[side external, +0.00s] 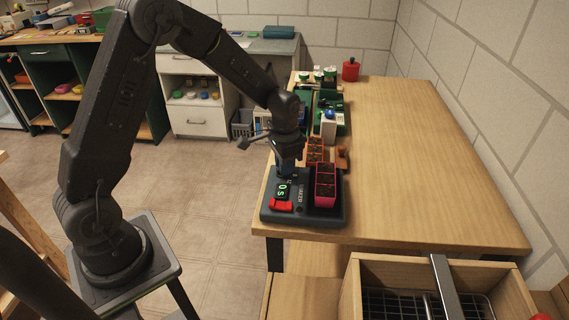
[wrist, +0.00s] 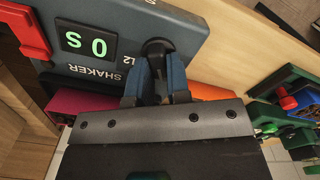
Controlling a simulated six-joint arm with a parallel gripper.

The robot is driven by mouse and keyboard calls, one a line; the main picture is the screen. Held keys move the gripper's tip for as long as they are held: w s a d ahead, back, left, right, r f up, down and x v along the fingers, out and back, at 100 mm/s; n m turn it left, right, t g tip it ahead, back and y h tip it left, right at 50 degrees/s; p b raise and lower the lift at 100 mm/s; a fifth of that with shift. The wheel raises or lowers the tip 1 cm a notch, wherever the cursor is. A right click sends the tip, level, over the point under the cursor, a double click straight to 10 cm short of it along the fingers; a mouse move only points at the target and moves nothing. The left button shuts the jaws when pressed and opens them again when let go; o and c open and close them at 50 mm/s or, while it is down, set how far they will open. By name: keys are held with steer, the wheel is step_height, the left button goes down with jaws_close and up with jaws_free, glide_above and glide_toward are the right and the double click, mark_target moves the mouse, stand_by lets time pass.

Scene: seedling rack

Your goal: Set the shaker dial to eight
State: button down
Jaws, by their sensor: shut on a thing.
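The shaker (side external: 276,218) is a dark grey box at the front left corner of the wooden table. In the wrist view its panel (wrist: 120,22) fills the top left, with a green-lit display (wrist: 86,40) that seems to read "0 s" and the markings "SHAKER" and "12". The black dial (wrist: 158,46) sits on the panel at the right of the display. My gripper (wrist: 157,78) is shut on the dial, with blue-grey fingers on either side of it. In the side view my gripper (side external: 284,164) points down at the shaker's back part; the dial is hidden there. The dial's pointer is not readable.
A red switch (side external: 281,205) is at the shaker's front, and a pink seedling tray (side external: 325,192) stands on its right side. An orange tray (side external: 315,152) and green racks (side external: 330,110) are behind. The table's right side (side external: 425,160) is clear.

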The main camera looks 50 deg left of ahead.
steer(key=m, duration=0.5)
steer(key=shift+s+d+m, duration=0.1)
steer(key=shift+d+m, duration=0.05)
steer(key=shift+m, duration=0.15)
stand_by(0.4)
steer(key=c, duration=1.1)
jaws_free()
step_height(320, 180, up, 14)
steer(key=shift+f, duration=0.1)
